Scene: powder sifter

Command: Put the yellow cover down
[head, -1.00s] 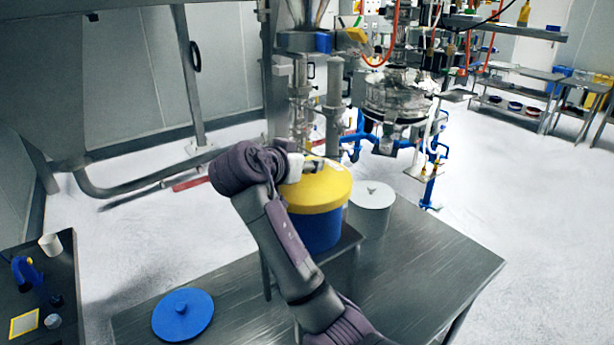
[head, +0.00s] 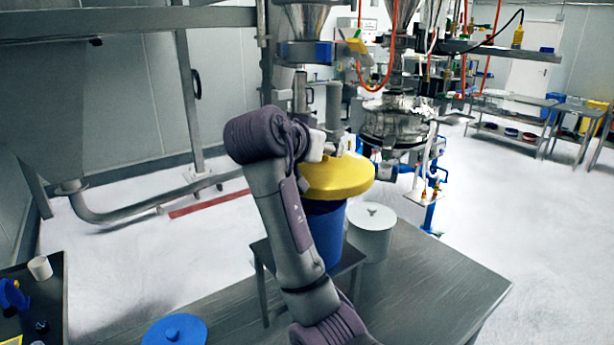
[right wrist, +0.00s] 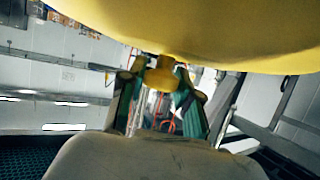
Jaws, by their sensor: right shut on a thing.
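The yellow cover (head: 340,180) is held in the air above the blue bin (head: 328,228), slightly tilted. A gap shows between its rim and the bin at the right. My right gripper (head: 330,147) is above the cover, with its fingertips hidden in the head view. In the right wrist view the green-sided fingers (right wrist: 160,85) are closed around the cover's yellow knob (right wrist: 160,74), and the cover's face (right wrist: 220,35) fills the top of the picture. My left gripper is not in view.
The bin stands on a small stool (head: 268,262). A white lidded pot (head: 371,238) stands close at right on the steel table (head: 430,285), whose right part is clear. A blue lid (head: 174,332) lies front left. Sifter equipment (head: 398,120) hangs behind.

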